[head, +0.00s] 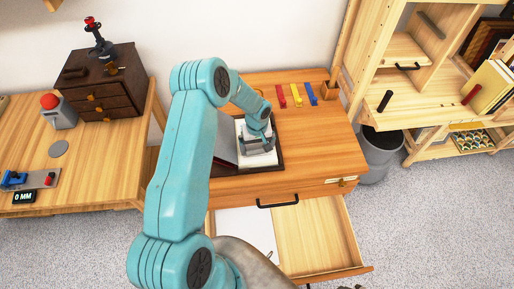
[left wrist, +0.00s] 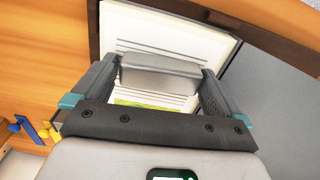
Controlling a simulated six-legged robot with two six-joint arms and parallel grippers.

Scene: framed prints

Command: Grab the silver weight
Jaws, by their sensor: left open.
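My left gripper (left wrist: 158,78) is open, with one finger at each end of the block. The fingers are close to its ends; I cannot tell whether they touch. In the head view my left gripper (head: 257,143) is low over the white page (head: 262,160) on the desk, and the weight is hard to tell apart from the gripper there. My right gripper is not in view.
Red, yellow and blue pieces (head: 297,95) lie at the back. An open drawer (head: 320,235) juts out in front. A grey bin (head: 380,150) stands to the right.

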